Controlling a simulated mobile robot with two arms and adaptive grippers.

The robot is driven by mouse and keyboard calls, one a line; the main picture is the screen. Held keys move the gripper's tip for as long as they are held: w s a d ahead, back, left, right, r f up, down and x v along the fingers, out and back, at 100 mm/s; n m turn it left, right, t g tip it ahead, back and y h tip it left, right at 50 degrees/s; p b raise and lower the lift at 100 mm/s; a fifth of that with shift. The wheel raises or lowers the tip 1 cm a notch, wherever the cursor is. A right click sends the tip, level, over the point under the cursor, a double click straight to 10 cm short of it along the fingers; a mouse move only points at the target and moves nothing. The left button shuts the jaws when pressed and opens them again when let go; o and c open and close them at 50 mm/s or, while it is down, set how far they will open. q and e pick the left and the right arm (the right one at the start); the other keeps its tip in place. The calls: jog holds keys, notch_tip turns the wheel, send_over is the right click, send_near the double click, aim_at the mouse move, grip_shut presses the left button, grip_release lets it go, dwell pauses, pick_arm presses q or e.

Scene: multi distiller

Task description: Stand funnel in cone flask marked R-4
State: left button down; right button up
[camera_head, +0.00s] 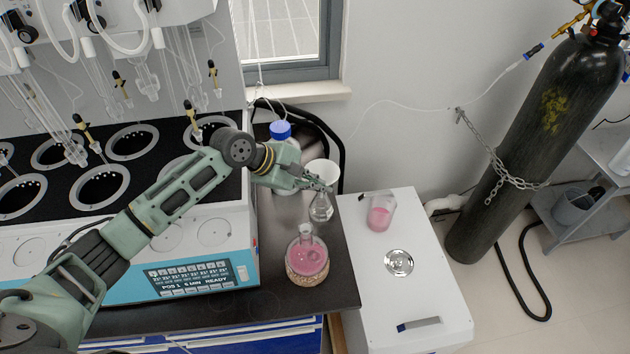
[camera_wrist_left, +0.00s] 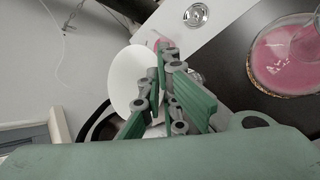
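A white funnel (camera_head: 322,170) sits mouth up at the tip of my left gripper (camera_head: 318,186). In the left wrist view the funnel (camera_wrist_left: 126,78) is a white disc beside the fingers (camera_wrist_left: 164,60), which are closed together on its edge or stem. A clear cone flask (camera_head: 321,208) stands on the black bench right below the gripper and funnel. The fingers hide its neck, so I cannot tell whether the funnel stem is inside it. No R-4 mark is readable. My right gripper is out of view.
A round flask of pink liquid (camera_head: 307,259) stands on a cork ring nearby. A blue-capped bottle (camera_head: 281,132) is behind the gripper. The distiller (camera_head: 200,262) fills the left. A white cabinet (camera_head: 432,290) at right holds a pink beaker (camera_head: 380,214) and metal dish (camera_head: 399,262).

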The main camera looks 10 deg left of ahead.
pick_arm(q)
jog(key=shift+f, duration=0.2)
jog(key=c, duration=2.5)
grip_release()
jog(key=o, duration=0.6)
jog(key=shift+o, duration=0.2)
jog(key=shift+a, duration=0.1)
jog(key=v, duration=0.7)
jog(key=shift+r, duration=0.2)
jog(key=shift+s+f, duration=0.1)
jog(key=shift+s, duration=0.05)
